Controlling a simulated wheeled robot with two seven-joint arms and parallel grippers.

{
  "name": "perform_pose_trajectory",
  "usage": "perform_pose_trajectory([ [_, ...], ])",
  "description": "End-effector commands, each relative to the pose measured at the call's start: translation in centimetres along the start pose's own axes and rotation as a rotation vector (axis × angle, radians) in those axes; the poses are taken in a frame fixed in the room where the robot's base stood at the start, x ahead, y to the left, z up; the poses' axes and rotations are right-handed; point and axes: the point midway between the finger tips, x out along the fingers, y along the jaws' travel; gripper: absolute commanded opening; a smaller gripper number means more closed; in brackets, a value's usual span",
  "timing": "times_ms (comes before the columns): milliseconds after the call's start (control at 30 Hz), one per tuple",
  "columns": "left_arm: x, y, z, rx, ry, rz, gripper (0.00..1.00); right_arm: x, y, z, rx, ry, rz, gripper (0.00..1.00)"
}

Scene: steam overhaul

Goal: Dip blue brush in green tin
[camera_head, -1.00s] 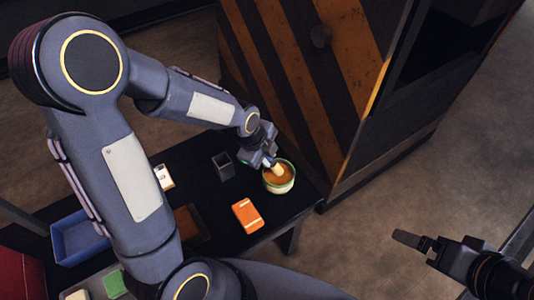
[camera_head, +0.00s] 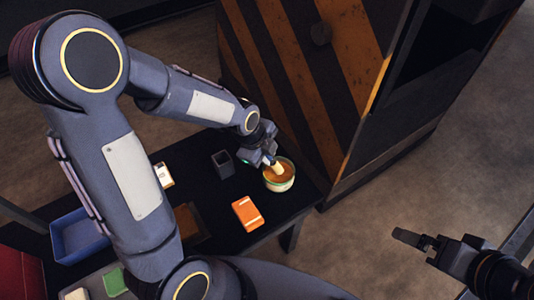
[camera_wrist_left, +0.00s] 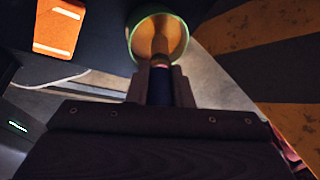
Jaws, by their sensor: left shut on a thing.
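The green-rimmed tin (camera_head: 280,184) stands near the right end of the dark table, and it also shows in the left wrist view (camera_wrist_left: 180,49). It holds an orange-brown content. My left gripper (camera_head: 266,158) is shut on the blue brush (camera_wrist_left: 160,87), whose blue handle sits between the fingers. The brush's pale head points down inside the tin's opening; how deep the tip goes I cannot tell. My right gripper (camera_head: 417,240) hangs over the floor at the lower right, away from the table; its jaw gap is unclear.
An orange box with white stripes (camera_head: 247,214) lies in front of the tin. A dark square cup (camera_head: 223,165) stands left of the tin. A blue bin (camera_head: 77,238) is at the far left. A striped cabinet (camera_head: 330,90) rises close behind the table.

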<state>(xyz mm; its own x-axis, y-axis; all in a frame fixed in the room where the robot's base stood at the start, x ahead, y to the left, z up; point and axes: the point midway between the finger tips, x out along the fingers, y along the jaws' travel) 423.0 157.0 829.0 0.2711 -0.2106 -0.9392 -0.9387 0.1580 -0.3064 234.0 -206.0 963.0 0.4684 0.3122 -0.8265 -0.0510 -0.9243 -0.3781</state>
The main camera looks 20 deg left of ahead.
Motion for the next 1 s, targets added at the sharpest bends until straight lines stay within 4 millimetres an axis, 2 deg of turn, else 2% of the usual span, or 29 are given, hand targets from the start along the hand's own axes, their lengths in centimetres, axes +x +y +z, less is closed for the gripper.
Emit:
perform_pose_trajectory([
  [1000, 0.80, 0.26, 0.13, 0.000, 0.000, 0.000, 0.00, 0.67, 0.31, 0.34, 0.000, 0.000, 0.000, 1.00],
])
